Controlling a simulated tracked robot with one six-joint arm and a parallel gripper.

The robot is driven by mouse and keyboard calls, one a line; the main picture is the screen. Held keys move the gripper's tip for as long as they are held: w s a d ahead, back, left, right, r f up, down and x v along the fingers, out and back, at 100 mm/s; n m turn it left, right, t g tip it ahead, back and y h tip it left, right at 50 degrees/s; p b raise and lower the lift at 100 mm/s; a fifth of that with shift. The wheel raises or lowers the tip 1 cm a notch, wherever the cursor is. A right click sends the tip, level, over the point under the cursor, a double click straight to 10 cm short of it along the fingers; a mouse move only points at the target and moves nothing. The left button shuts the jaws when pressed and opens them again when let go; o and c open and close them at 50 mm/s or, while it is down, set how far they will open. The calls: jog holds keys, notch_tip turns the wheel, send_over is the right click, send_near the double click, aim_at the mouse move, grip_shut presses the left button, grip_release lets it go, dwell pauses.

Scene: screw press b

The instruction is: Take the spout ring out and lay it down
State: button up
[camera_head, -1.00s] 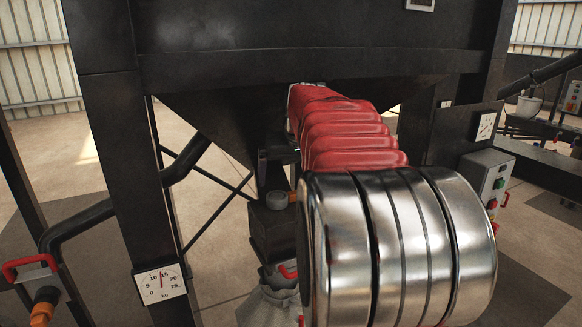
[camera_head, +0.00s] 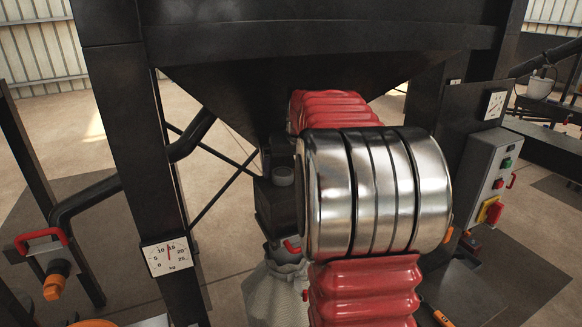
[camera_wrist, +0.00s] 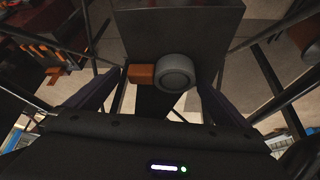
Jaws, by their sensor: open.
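The spout ring appears to be the round grey ring (camera_wrist: 175,72) in the wrist view, set against the dark block under the hopper. An orange-brown tab (camera_wrist: 141,74) sits just left of it. In the head view the ring (camera_head: 284,175) is small and grey, at the dark spout block (camera_head: 280,205). My gripper (camera_wrist: 158,80) is open in the wrist view, its dark fingers on either side of the ring and tab. Nothing is held. I cannot tell how deep the fingers reach. In the head view my arm hides most of my gripper.
A pale sack (camera_head: 272,292) hangs below the spout block. A dial scale (camera_head: 167,257) is on the left post. A grey control box (camera_head: 492,165) stands at the right. Dark frame posts and braces surround the spout; an orange-handled pipe valve (camera_head: 55,280) is at lower left.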

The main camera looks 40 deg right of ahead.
jog(key=shift+c, duration=0.6)
jog(key=c, duration=1)
jog(key=shift+r, duration=0.1)
jog(key=shift+r, duration=1.55)
jog(key=shift+r, duration=1.35)
